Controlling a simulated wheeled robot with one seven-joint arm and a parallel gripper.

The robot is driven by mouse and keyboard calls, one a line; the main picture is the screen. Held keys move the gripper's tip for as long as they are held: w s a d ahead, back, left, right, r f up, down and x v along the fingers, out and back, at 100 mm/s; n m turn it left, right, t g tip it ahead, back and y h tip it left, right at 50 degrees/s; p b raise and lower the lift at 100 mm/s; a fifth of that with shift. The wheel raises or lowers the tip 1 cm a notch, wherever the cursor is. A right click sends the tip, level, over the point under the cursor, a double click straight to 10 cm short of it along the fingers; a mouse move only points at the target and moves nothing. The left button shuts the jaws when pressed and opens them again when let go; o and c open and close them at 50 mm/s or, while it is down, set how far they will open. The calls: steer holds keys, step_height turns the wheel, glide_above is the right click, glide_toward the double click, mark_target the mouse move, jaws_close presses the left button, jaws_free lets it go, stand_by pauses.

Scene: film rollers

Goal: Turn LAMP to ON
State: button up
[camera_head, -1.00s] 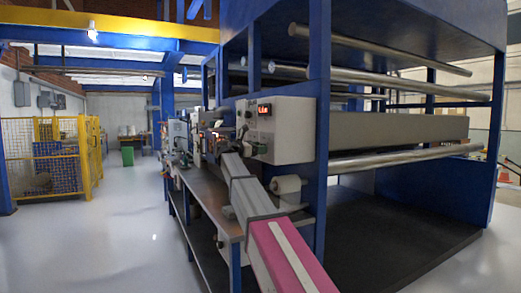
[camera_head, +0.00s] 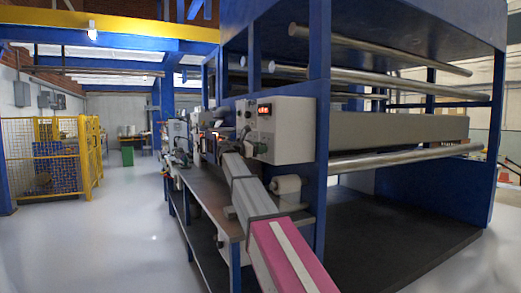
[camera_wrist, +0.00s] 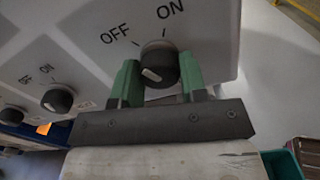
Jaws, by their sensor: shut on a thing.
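A black round knob (camera_wrist: 159,63) with a white mark on its lower left sits on a light grey panel (camera_wrist: 205,30) in the wrist view. The words OFF and ON are printed above it, OFF to the left and ON to the right. No LAMP label is legible. My gripper (camera_wrist: 160,72) has its two green fingers on either side of this knob, shut on it. In the head view my arm reaches toward the grey control box (camera_head: 288,145) on the blue machine; the fingers and knob are too small to make out there.
A second OFF/ON knob (camera_wrist: 58,100) and another dark knob (camera_wrist: 12,115) lie to the left in the wrist view. A long bench (camera_head: 205,195) runs under my arm. A white roll (camera_head: 287,184) sits right of my arm. The floor at left is open.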

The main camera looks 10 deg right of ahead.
steer(key=m, duration=1.1)
steer(key=shift+m, duration=0.3)
stand_by(0.4)
steer(key=o, duration=0.9)
steer(key=v, duration=1)
steer(key=shift+s+a, duration=0.15)
steer(key=shift+a, duration=0.25)
